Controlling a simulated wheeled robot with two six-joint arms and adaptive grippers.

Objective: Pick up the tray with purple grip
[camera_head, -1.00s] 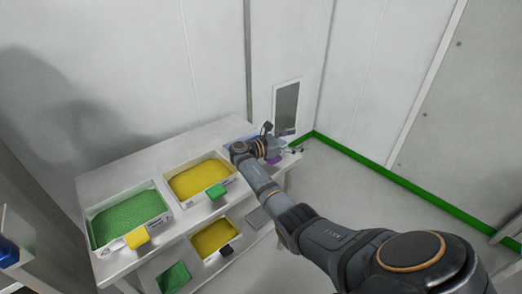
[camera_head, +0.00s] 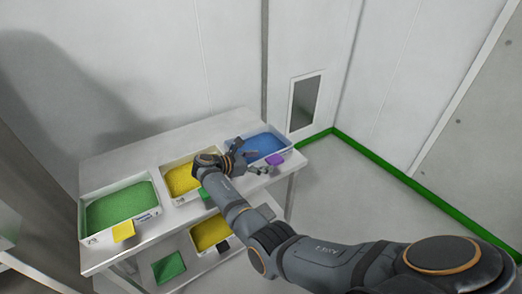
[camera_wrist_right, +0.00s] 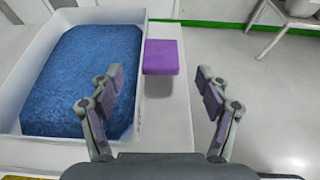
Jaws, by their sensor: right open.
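The tray with the purple grip (camera_head: 283,150) stands at the right end of the table's top shelf and holds blue granules. Its purple grip (camera_head: 274,159) sticks out at the front. In the right wrist view the white tray (camera_wrist_right: 22,62) is at the left, and the purple grip (camera_wrist_right: 161,57) lies ahead, between the lines of the two fingers. My right gripper (camera_head: 257,163) is close to the grip in the head view. In the wrist view its fingers (camera_wrist_right: 158,92) are apart with nothing between them, short of the grip. My left gripper is not in view.
The white table (camera_head: 150,145) also bears a green-filled tray (camera_head: 152,210) with a yellow grip and a yellow-filled tray (camera_head: 169,191) with a green grip. More trays sit on the lower shelf. Open floor (camera_head: 345,190) lies right of the table.

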